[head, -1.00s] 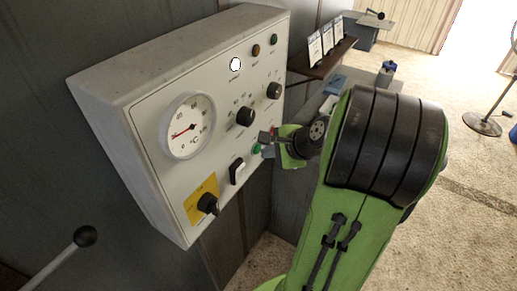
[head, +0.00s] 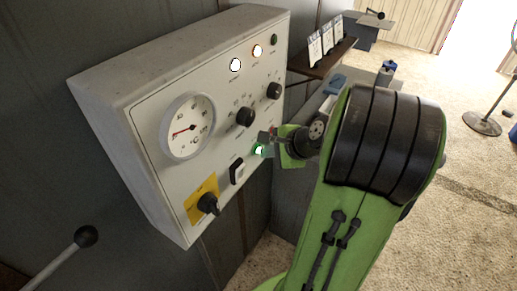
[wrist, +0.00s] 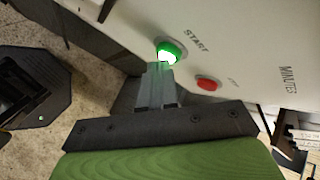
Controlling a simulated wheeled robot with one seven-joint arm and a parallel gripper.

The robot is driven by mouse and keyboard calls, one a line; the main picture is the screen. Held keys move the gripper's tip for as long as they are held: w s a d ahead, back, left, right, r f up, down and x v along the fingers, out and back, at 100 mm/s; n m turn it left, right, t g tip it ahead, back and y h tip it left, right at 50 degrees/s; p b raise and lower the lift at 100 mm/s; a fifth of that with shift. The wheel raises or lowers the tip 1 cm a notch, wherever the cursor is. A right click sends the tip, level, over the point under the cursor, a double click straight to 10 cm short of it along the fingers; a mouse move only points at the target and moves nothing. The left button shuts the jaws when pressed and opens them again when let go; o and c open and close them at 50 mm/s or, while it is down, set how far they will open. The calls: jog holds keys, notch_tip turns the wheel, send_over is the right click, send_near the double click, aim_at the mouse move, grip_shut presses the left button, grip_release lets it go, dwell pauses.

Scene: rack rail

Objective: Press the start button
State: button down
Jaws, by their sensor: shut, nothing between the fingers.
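The start button (wrist: 170,52) is green, lit bright, and labelled START in the wrist view. It also shows as a glowing green spot on the panel in the head view (head: 258,150). My gripper (wrist: 160,68) is shut and empty, its fingertips at the lower edge of the button, touching it or very close. In the head view my gripper (head: 266,143) is at the lower right of the control panel (head: 150,100), partly hidden by my own arm.
A red button (wrist: 207,84) sits right of the start button. The panel also carries a dial gauge (head: 187,126), two black knobs (head: 245,117), a black rocker switch (head: 237,171) and a yellow-plated rotary switch (head: 208,204). A shelf with cards (head: 322,58) stands behind.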

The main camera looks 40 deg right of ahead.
jog(key=shift+s+d, duration=0.15)
jog(key=shift+s, duration=0.4)
jog(key=s, duration=0.1)
jog(key=s+d, duration=0.1)
jog(key=s, duration=0.2)
jog(key=shift+s+d, duration=0.35)
dwell(0.5)
jog(key=a+r+n+g, duration=0.2)
jog(key=a+n+g, duration=0.1)
jog(key=a+n, duration=0.9)
jog(key=s+a+r+n+h+b, duration=0.1)
jog(key=s+a+n+b, duration=0.1)
jog(key=s+a+n, duration=0.6)
jog(key=shift+s+a+r+n, duration=0.4)
jog(key=shift+s+n, duration=0.15)
jog(key=shift+n, duration=0.55)
